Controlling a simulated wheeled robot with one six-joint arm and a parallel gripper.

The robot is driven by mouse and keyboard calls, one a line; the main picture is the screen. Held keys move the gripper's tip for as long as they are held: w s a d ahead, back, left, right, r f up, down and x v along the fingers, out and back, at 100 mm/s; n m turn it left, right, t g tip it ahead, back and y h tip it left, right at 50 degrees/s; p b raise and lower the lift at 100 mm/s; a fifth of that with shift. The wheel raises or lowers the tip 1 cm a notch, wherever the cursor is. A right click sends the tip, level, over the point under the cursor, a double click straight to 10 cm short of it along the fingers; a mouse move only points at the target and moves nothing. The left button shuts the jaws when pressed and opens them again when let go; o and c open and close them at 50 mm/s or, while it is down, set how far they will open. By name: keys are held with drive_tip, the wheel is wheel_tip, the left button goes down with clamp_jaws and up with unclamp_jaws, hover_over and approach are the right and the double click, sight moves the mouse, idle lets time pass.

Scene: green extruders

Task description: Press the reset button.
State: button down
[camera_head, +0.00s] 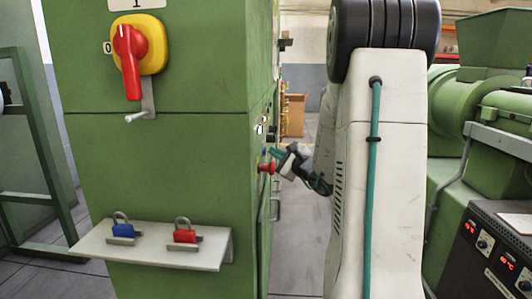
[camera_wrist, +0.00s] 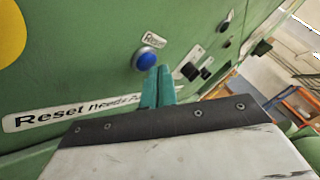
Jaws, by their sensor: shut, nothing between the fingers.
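The reset button is a round blue button (camera_wrist: 146,60) in a pale ring on the green panel, with a small "Reset" label (camera_wrist: 154,40) above it. My gripper's teal fingers (camera_wrist: 158,72) are shut together, empty, with their tips just below and right of the button in the wrist view. I cannot tell whether they touch the panel. In the head view my gripper (camera_head: 277,154) is at the right side face of the green cabinet (camera_head: 180,170), close to a red mushroom button (camera_head: 267,168).
A sign starting "Reset needs" (camera_wrist: 60,114) lies below, partly hidden by my gripper. More dark knobs (camera_wrist: 190,71) sit to the right. A yellow plate (camera_wrist: 10,32) is at the left. A shelf (camera_head: 150,243) with blue and red padlocks juts from the cabinet front.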

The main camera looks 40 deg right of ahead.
drive_tip(key=shift+w+a, duration=0.2)
drive_tip(key=shift+w, duration=0.05)
idle(0.8)
drive_tip(key=shift+s+d, duration=0.5)
drive_tip(key=shift+s, duration=0.1)
drive_tip(key=shift+s+d, duration=1.6)
drive_tip(key=shift+s, duration=0.3)
